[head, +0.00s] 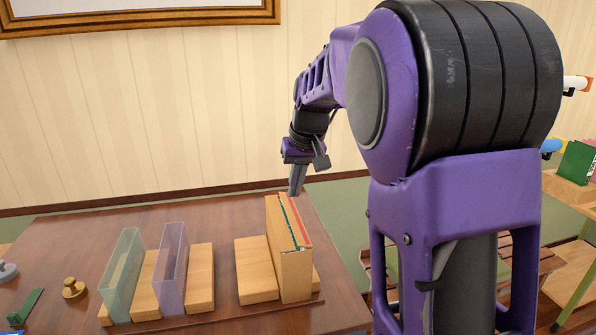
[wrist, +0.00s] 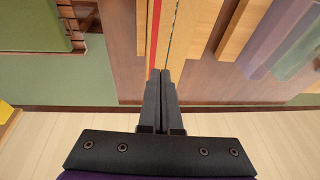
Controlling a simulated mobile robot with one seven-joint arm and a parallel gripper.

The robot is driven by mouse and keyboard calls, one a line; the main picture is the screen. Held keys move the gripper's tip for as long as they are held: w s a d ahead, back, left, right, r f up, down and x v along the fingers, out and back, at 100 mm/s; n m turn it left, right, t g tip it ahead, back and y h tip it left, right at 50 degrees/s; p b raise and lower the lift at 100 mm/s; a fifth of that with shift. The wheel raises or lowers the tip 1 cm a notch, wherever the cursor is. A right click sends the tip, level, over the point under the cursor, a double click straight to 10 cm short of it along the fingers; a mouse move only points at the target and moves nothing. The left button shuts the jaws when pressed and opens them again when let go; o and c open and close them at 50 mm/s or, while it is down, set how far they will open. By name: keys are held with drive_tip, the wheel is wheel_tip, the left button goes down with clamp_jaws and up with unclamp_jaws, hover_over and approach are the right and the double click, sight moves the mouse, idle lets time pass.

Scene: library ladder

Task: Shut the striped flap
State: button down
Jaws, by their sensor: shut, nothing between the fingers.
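A tall, upright wooden piece (head: 296,272) with a red and a dark teal stripe along its top stands on the right part of the table. It is the only striped thing I see, so I take it for the striped flap; its hinge does not show. In the wrist view the striped top (wrist: 192,35) runs up from my fingertips. My gripper (head: 296,192) is shut and empty, pointing down at the far end of this piece. In the wrist view the closed fingertips (wrist: 165,74) are close to the stripes; I cannot tell whether they touch.
Low wooden blocks (head: 255,270) lie left of the striped piece. A clear purple panel (head: 172,262) and a clear green panel (head: 122,270) stand farther left. A brass knob (head: 74,289) sits at the table's left. A patterned wall rises behind the table (head: 60,240).

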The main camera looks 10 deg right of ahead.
sight(287, 214)
drive_tip(key=shift+w+a+f, duration=0.1)
drive_tip(key=shift+a+f, duration=0.1)
drive_tip(key=shift+f, duration=0.55)
drive_tip(key=shift+s+a+f, duration=0.1)
drive_tip(key=shift+a+f, duration=0.1)
drive_tip(key=shift+f, duration=0.6)
drive_tip(key=shift+w+a+f, duration=0.1)
drive_tip(key=shift+a+f, duration=0.1)
drive_tip(key=shift+f, duration=0.55)
drive_tip(key=shift+a+f, duration=0.1)
